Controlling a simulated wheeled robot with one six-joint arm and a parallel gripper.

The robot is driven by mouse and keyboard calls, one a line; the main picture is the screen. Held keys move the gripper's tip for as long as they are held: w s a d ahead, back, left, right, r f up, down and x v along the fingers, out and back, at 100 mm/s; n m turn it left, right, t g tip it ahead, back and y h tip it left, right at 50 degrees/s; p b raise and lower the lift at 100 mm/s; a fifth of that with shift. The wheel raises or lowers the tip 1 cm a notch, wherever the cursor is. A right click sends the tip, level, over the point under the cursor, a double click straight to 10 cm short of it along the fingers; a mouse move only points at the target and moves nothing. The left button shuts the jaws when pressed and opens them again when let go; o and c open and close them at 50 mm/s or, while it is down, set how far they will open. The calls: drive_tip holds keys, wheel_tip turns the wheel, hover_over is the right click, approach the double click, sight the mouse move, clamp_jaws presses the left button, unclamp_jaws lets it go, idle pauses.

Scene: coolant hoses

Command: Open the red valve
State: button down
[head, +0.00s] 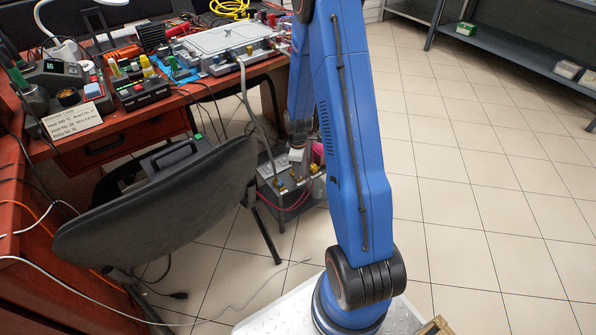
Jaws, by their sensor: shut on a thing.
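A grey unit (277,181) with hoses and small brass-coloured fittings stands on the floor beyond the chair. My blue arm reaches down to it from above. My gripper (297,161) is small in the picture, low over the top of the unit, and is shut on a small part there. The gripper and forearm hide that part, so I cannot tell whether it is the red valve. A pinkish-red patch (318,149) shows just right of the gripper, too small and covered to identify. No valve handle position can be read.
A dark office chair (165,205) stands close left of the unit. A red-brown workbench (130,128) full of instruments is behind it. Red hoses (290,206) hang at the unit's front, and a loose cable (255,309) lies on the floor. The tiled floor at right is clear.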

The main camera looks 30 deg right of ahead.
drive_tip(key=c, duration=1.6)
unclamp_jaws()
drive_tip(key=shift+o, duration=0.2)
drive_tip(key=shift+r, duration=0.15)
wheel_tip(320, 180, up, 17)
drive_tip(key=shift+r, duration=0.1)
